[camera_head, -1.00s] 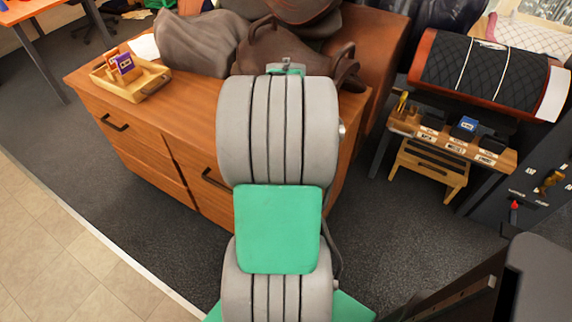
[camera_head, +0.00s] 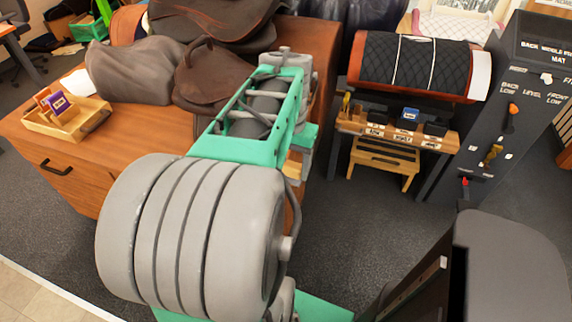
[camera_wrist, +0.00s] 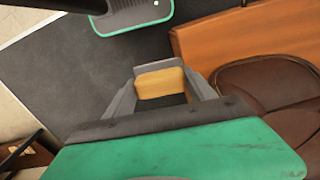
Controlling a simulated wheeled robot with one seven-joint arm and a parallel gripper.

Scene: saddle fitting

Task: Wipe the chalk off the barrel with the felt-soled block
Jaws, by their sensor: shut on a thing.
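My gripper (camera_wrist: 160,84) is shut on a tan block (camera_wrist: 160,82), held between its two grey fingers in the wrist view. A small tan patch of the block (camera_head: 293,166) shows beside my arm in the head view; its felt sole cannot be made out. A rounded red-brown form (camera_head: 354,60), probably the barrel, stands at the back right under a black quilted pad (camera_head: 415,66) with two white lines across it. My gripper is apart from it, lower and to the left. I cannot make out chalk on the barrel.
A wooden cabinet (camera_head: 25,130) carries saddles (camera_head: 207,78) and a small tray (camera_head: 95,124) at left. A low labelled rack (camera_head: 392,131) stands below the barrel, with a wooden stool (camera_head: 380,165) under it. A dark lever panel (camera_head: 480,130) stands at right. Dark floor lies between.

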